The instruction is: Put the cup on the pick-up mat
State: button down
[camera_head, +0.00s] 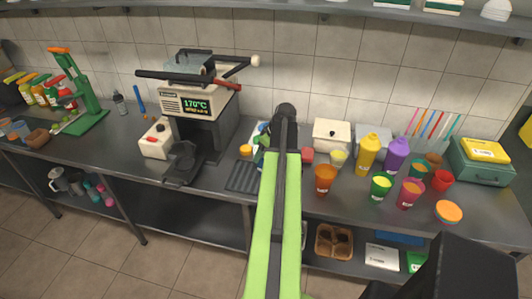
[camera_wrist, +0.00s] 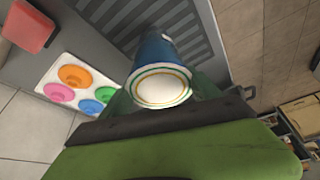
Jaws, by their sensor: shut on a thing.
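A blue cup (camera_wrist: 156,52) with a white round end ringed in green and orange (camera_wrist: 162,87) is between the green fingers of my gripper (camera_wrist: 163,75) in the wrist view. The gripper is shut on it. The white end faces the wrist camera. A dark ridged mat (camera_wrist: 196,28) lies beyond the cup in the wrist view; the cup covers part of it. In the head view, a dark ridged mat (camera_head: 243,177) lies on the counter, left of my green arm. The cup and fingertips are hidden behind my arm there. I cannot tell whether the cup touches the mat.
A white tray with coloured lids (camera_wrist: 53,79) is beside the mat. A press showing 170°C (camera_head: 197,106) stands left of it. An orange cup (camera_head: 324,178), yellow bottle (camera_head: 368,152) and purple bottle (camera_head: 396,156) stand to the right. The counter's left-middle has free room.

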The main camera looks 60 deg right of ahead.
jog(key=shift+f+b, duration=1.8)
jog(key=shift+f, duration=0.25)
jog(key=shift+c, duration=0.7)
grip_release()
jog(key=shift+r, duration=0.1)
jog(key=shift+r+p, duration=0.25)
jog(key=shift+p, duration=0.1)
jog(key=p+v, duration=1)
jog(key=v, duration=0.2)
jog(key=shift+p, duration=0.4)
jog(key=shift+f, duration=0.1)
